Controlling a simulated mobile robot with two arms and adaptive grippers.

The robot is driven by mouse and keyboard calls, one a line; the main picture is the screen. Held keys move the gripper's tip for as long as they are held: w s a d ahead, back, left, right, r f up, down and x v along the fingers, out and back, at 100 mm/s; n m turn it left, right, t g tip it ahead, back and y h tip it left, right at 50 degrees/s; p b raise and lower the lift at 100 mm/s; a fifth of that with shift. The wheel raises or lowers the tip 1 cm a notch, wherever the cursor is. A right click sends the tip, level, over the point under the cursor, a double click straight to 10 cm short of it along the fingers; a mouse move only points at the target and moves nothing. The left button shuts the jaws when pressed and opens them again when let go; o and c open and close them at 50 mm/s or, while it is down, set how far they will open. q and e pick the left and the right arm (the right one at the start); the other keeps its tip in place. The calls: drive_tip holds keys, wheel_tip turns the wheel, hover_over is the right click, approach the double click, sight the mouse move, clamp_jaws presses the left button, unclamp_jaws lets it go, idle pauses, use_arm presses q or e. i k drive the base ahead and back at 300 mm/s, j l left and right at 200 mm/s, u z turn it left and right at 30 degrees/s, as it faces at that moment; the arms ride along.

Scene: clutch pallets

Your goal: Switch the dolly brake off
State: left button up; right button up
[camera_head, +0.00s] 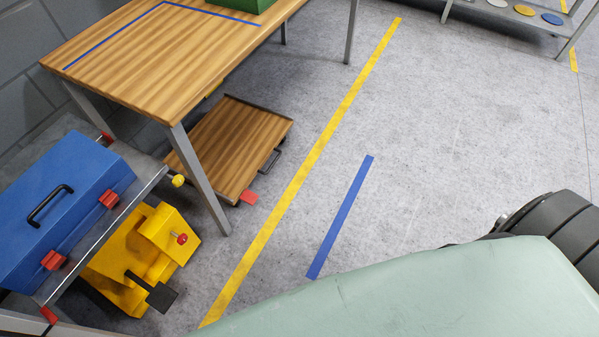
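The dolly (215,140) is a low wooden platform with a dark rim, on the floor partly under the wooden table. A red tab (249,197), which looks like its brake pedal, sticks out at the near corner. A dark handle (271,160) is on its right side. I cannot tell the brake's state from the tab. The dolly's wheels are hidden or too small to make out. Neither of my grippers shows in this view.
A yellow floor line (300,175) and blue strip (340,217) cross clear floor.

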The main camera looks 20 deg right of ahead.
sight(249, 197)
drive_tip(key=z, duration=0.25)
drive_tip(key=i+l+u, duration=0.15)
drive_tip(key=l, duration=1)
drive_tip(key=i+l+u, duration=0.15)
drive_tip(key=l, duration=1.05)
drive_tip(key=i+l+u, duration=0.15)
drive_tip(key=l, duration=1.05)
